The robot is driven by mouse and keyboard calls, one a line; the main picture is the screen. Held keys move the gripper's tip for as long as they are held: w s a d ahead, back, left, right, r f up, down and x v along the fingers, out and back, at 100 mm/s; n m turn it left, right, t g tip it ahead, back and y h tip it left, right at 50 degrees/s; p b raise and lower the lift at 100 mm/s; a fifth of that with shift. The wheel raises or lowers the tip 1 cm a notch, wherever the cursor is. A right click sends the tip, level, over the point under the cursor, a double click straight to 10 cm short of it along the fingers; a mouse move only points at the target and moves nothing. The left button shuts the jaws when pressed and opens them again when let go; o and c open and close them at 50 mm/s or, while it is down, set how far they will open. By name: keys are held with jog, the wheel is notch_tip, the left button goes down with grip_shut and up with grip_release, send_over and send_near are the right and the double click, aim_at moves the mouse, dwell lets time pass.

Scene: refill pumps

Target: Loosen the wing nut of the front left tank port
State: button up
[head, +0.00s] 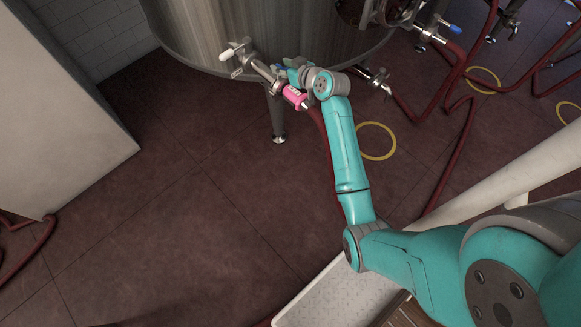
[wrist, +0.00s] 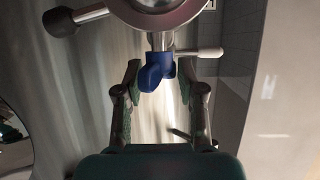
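In the wrist view a blue wing nut (wrist: 154,74) hangs below a round metal clamp or fitting (wrist: 160,12) at the top. My gripper (wrist: 160,82) has one finger on each side of the wing nut. The fingers look apart, with narrow gaps beside the nut; I cannot tell whether either touches it. In the head view my gripper (head: 287,70) is at the tank's front left port (head: 262,70), below the steel tank (head: 245,30). My arm's wrist hides part of the port there.
A white-handled valve (head: 235,50) sticks out left of the port. A pink piece (head: 294,96) sits beside my wrist. Another port (head: 377,80) is to the right. Red hoses (head: 455,75) and a yellow ring (head: 376,141) lie on the floor.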

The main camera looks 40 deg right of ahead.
jog(key=shift+a+m+g+h, duration=0.1)
jog(key=shift+m+g+h, duration=0.5)
jog(key=shift+m+h, duration=1.7)
jog(key=shift+w+m+g+h, duration=0.1)
jog(key=shift+m+g+h, duration=1.3)
jog(key=shift+m+h, duration=0.6)
jog(key=m+g+h, duration=0.2)
jog(key=m+g, duration=0.1)
jog(key=shift+h, duration=0.4)
jog(key=m+g+h, duration=0.1)
jog(key=m+g, duration=0.3)
jog(key=shift+g, duration=0.4)
jog(key=shift+a+m, duration=0.2)
jog(key=shift+m, duration=0.2)
jog(key=v, duration=1)
jog(key=s+a+f+n+t+y, duration=0.1)
jog(key=s+f+n+t+y, duration=0.45)
jog(key=f, duration=0.85)
jog(key=s+a+f+n+t, duration=0.1)
jog(key=s+a+f+n, duration=0.1)
jog(key=s, duration=0.5)
jog(key=s+a+f+n+y, duration=0.1)
jog(key=s+a+f+n, duration=0.2)
jog(key=s, duration=0.5)
jog(key=shift+a+f+n+t, duration=0.2)
jog(key=shift+f+n+t, duration=0.15)
jog(key=shift+f+n, duration=0.7)
